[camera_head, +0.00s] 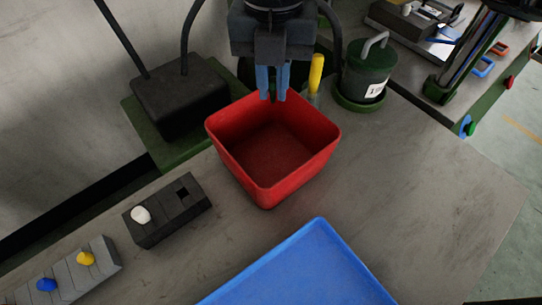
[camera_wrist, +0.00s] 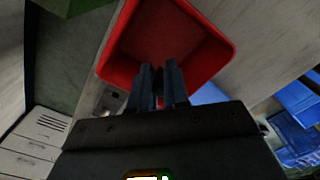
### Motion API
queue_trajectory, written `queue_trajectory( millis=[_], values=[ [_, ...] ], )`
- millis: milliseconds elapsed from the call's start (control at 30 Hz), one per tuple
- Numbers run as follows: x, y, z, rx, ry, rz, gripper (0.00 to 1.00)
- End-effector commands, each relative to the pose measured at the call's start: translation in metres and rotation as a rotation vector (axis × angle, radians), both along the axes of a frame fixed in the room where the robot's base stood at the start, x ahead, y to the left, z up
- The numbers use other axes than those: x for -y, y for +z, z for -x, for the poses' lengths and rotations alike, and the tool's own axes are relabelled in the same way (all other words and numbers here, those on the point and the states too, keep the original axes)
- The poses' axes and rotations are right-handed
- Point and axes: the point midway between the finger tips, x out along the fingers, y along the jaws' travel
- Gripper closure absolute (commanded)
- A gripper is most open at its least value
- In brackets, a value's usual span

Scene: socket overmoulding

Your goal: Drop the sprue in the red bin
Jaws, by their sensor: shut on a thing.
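The red bin (camera_head: 238,165) is an open, square tub on the grey bench, and its inside looks empty. It also fills the upper middle of the wrist view (camera_wrist: 205,75). My gripper (camera_head: 272,98) points down over the back rim area of the bin in the head view. Its blue fingers are close together with a narrow gap. In the wrist view the fingertips (camera_wrist: 160,66) show against the bin's inside. The sprue is a small dark piece between the fingers (camera_wrist: 159,82), mostly hidden by them.
A green canister (camera_head: 368,70) and a yellow-handled tool (camera_head: 315,75) stand right behind the bin. A dark block (camera_head: 180,98) is at its left. A blue tray (camera_head: 300,275) and dark holders (camera_head: 165,218) are in front. The bench right of the bin is clear.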

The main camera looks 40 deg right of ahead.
Motion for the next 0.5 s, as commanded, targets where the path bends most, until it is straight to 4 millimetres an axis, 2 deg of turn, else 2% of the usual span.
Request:
queue_trajectory(
  millis=[100,367,400,500],
  values=[
    [0.0002,-0.0091,-0.0001,0.0,0.0,0.001,1.0],
    [0.0003,-0.0084,-0.0001,0.001,-0.001,0.001,1.0],
    [0.0001,-0.0084,-0.0001,0.001,-0.001,0.001,0.81],
    [0.0001,-0.0084,-0.0001,0.001,-0.001,0.001,0.72]
  ],
)
